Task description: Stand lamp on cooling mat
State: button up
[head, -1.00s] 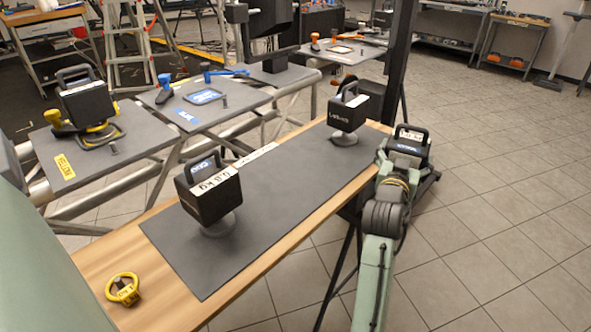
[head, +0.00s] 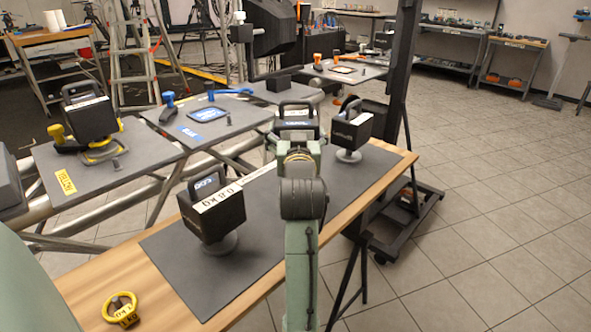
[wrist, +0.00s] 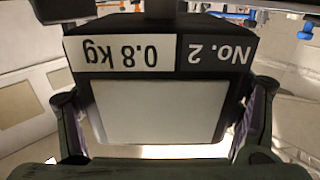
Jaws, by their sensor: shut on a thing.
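My gripper (wrist: 160,112) is shut on a black box-shaped lamp (wrist: 155,52) with a pale front panel. In the wrist view its label reads "No. 2" and "0.8 kg", upside down. The held lamp (head: 297,116) also shows in the head view, with its handle up, over the far middle part of the dark cooling mat (head: 185,268). My arm hides its underside, so I cannot tell if it touches the mat. Two similar lamps stand on the mat on round bases: the near-left lamp (head: 212,215) and the far-right lamp (head: 352,130).
The mat lies on a wooden bench (head: 85,275). A yellow ring-shaped item (head: 121,310) lies at the bench's near-left end. Grey side tables behind hold another black lamp (head: 90,118) and blue tools (head: 212,112). A dark upright post (head: 400,90) stands behind the bench's right end.

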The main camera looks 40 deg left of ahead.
jog(key=shift+f, duration=3.1)
jog(key=shift+f, duration=0.1)
jog(key=o, duration=1.9)
jog(key=shift+f, duration=0.15)
